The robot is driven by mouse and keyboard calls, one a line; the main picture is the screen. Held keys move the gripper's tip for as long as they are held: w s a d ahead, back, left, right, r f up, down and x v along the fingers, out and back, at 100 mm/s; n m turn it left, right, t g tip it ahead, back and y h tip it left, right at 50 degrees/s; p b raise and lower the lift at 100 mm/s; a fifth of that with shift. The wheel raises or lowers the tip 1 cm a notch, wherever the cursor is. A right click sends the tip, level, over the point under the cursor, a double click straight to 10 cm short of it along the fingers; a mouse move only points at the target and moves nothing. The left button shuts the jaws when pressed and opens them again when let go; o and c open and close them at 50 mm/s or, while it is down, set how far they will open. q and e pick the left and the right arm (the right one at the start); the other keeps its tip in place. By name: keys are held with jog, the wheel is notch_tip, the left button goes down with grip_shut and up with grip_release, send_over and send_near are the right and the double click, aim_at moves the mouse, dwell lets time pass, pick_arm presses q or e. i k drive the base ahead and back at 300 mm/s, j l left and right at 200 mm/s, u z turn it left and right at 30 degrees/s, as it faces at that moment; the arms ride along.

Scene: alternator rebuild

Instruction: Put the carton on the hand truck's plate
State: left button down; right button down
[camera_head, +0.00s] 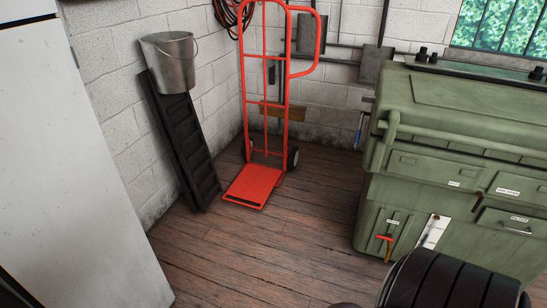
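The red hand truck (267,80) stands upright against the white block wall in the back corner. Its red plate (252,186) lies flat near the wooden floor, facing the open room, and nothing rests on it. A dark wheel (292,157) shows on its right side. No carton is visible in this view. Neither of my grippers is in view.
A dark ladder-like piece (182,140) leans left of the hand truck, with a metal bucket (170,60) at its top. A green cabinet (460,130) stands right. A black ribbed object (450,285) fills the lower right. The wooden floor (260,250) before the plate is clear.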

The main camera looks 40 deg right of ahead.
aim_at(258, 177)
jog(key=i+l+z, duration=0.1)
jog(key=z, duration=0.3)
jog(key=i+l+z, duration=0.1)
jog(key=z, duration=0.25)
jog(key=i+l+z, duration=0.1)
jog(key=z, duration=0.3)
jog(key=i+z, duration=0.35)
jog(key=i, duration=0.2)
jog(key=i+j+z, duration=0.1)
jog(key=i+z, duration=0.3)
jog(key=i, duration=0.2)
jog(key=i+j, duration=0.2)
jog(key=i, duration=0.35)
jog(key=i+j+z, duration=0.1)
jog(key=i, duration=0.4)
jog(key=i+j, duration=0.3)
jog(key=i, duration=0.25)
